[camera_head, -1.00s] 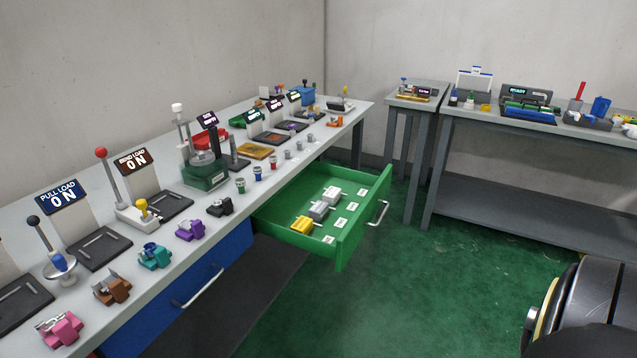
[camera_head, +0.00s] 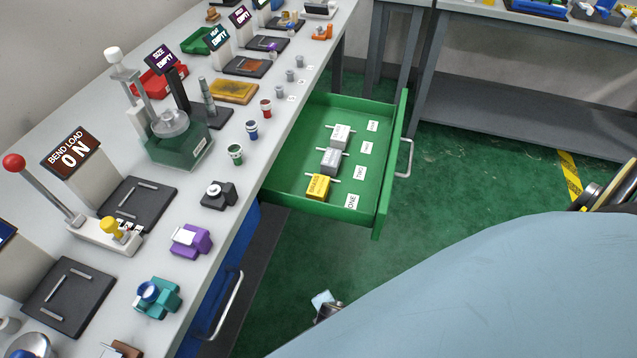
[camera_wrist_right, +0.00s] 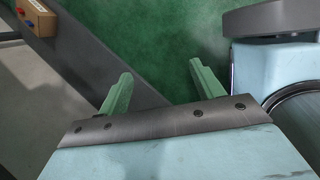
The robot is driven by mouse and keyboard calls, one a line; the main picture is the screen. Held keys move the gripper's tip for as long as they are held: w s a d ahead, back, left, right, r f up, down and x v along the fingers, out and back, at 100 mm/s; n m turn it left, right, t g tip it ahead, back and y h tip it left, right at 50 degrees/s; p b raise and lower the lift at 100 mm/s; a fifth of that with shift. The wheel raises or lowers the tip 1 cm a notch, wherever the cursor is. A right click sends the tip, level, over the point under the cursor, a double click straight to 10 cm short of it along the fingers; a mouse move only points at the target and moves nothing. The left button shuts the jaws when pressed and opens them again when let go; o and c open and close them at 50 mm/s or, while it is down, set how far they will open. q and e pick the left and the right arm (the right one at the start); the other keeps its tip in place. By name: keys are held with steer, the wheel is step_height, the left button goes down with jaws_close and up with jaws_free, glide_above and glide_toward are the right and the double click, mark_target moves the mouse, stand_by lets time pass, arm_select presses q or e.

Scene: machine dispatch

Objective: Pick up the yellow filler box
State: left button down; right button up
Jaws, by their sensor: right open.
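The yellow filler box (camera_head: 318,187) sits in the open green drawer (camera_head: 285,202), at the near end of a row with two grey boxes behind it. A pale rod sticks out beside it, and a label reading ONE lies to its right. My right gripper (camera_wrist_right: 160,72) shows in the right wrist view with its two green fingers apart and nothing between them, over green floor. The yellow box is not in that wrist view. In the head view my large pale blue arm covers the lower right. My left gripper is not in view.
The drawer's front panel and handle (camera_head: 404,158) stand out over the floor. The bench (camera_head: 222,215) on the left carries coloured fixtures and small machines. A tan box with red and blue buttons (camera_wrist_right: 40,17) shows in the wrist view. Open green floor lies right of the drawer.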

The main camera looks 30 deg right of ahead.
steer(key=w+r+n+t+h, duration=0.3)
steer(key=w+r+n, duration=0.2)
steer(key=w+r, duration=0.65)
steer(key=n+t+h+p, duration=0.1)
steer(key=n+h+p, duration=0.1)
steer(key=n+h, duration=0.1)
glide_toward(318, 185)
steer(key=shift+w+d+f+h+b, duration=0.3)
steer(key=shift+w+d+f+b, duration=0.5)
steer(key=shift+f+b, duration=0.25)
steer(key=b+x, duration=0.1)
steer(key=x, duration=0.4)
steer(key=shift+w+d+f, duration=0.1)
steer(key=shift+w+d, duration=0.1)
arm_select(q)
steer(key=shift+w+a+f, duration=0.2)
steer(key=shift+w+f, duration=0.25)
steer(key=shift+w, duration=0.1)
arm_select(e)
steer(key=c, duration=1.1)
